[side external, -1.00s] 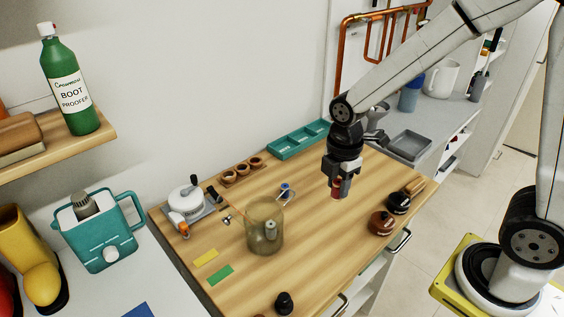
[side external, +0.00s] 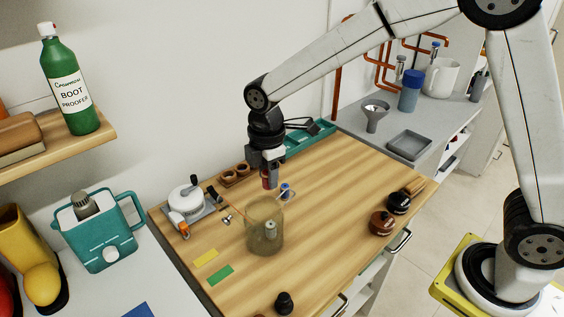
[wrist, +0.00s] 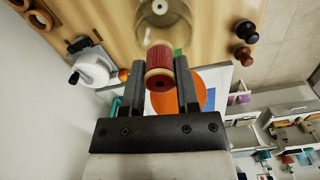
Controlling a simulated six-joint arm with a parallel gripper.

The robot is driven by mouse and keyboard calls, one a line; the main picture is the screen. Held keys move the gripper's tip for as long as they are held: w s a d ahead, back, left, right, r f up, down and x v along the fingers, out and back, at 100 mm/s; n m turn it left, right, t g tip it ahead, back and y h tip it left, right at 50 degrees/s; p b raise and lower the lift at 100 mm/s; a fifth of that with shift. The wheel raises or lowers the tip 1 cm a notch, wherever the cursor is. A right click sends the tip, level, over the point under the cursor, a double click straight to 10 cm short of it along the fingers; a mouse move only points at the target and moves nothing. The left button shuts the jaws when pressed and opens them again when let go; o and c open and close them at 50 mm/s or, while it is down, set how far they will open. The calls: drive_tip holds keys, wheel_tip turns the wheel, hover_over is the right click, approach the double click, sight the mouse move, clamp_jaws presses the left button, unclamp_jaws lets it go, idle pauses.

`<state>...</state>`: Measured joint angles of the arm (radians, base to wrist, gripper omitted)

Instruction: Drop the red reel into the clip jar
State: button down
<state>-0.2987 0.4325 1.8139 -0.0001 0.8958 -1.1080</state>
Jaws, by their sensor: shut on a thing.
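The red reel (wrist: 159,66) has a red body with pale wooden ends. My gripper (side external: 268,178) is shut on it and holds it above the table, behind the clip jar as the side view shows it. The reel (side external: 269,181) is small and partly covered by the fingers there. The clip jar (side external: 256,236) is a clear, amber-tinted vessel with a wire clip at its rim, standing upright on the wooden table. A small grey-green object sits inside it. In the wrist view the jar (wrist: 176,38) shows just beyond the reel, partly cut off at the top edge.
A white-and-grey device (side external: 187,198) stands left of the jar. A blue-topped item (side external: 285,191) stands close behind it. Dark and brown knobs (side external: 381,222) stand right. The table's centre right is clear.

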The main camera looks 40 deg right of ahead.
drive_tip(key=shift+f, duration=0.2)
drive_tip(key=shift+f, duration=2.8)
drive_tip(key=shift+c, duration=1.4)
unclamp_jaws()
drive_tip(key=shift+r, duration=0.15)
drive_tip(key=shift+r, duration=3.8)
drive_tip(key=shift+d, duration=0.1)
